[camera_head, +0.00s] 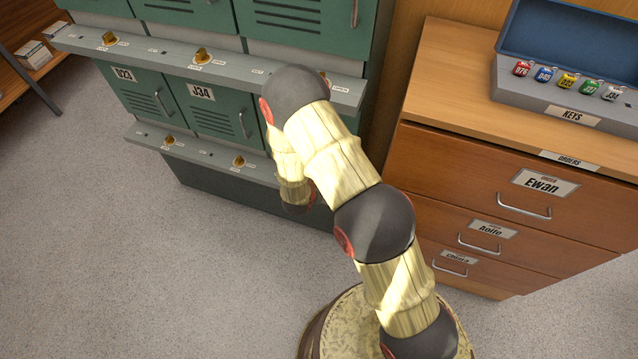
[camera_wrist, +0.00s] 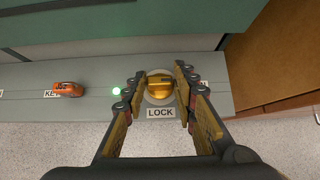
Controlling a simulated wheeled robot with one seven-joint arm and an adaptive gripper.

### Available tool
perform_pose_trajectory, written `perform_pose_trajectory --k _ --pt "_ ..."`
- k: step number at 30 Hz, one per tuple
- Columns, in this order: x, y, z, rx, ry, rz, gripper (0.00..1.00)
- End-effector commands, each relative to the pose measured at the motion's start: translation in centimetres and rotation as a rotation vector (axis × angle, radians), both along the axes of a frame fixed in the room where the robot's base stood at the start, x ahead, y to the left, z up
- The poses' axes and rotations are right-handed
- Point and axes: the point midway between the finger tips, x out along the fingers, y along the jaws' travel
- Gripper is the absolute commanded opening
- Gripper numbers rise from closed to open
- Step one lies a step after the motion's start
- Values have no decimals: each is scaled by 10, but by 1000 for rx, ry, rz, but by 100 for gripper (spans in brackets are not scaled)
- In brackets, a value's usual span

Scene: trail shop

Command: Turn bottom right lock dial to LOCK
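In the wrist view, a gold lock dial (camera_wrist: 158,89) sits on the grey ledge of the green lockers, with a LOCK label (camera_wrist: 160,113) just below it. Its raised grip lies roughly crosswise in the picture; I cannot tell which end is the pointer. My gripper (camera_wrist: 161,78) has its fingers apart, one on each side of the dial; whether they touch it is unclear. A second label right of the dial is mostly hidden by the right finger. In the head view, my arm hides the dial and my gripper at the right end of the lower ledge (camera_head: 205,154).
An orange key fob (camera_wrist: 69,89) sits on the ledge left of the dial, beside a lit green light (camera_wrist: 116,91). A wooden drawer cabinet (camera_head: 475,190) stands close on the right, with a box of key tags (camera_head: 545,97) on top. Open carpet (camera_head: 120,260) lies in front.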

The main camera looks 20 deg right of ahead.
Motion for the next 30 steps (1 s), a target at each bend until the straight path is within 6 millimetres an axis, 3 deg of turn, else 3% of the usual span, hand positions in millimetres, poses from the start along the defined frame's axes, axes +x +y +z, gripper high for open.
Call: perform_pose_trajectory --k 12,23,30 --pt "1 1 0 1 -2 2 2" --pt "3 3 2 2 -4 -64 1" --pt "5 5 3 4 -6 -232 1"
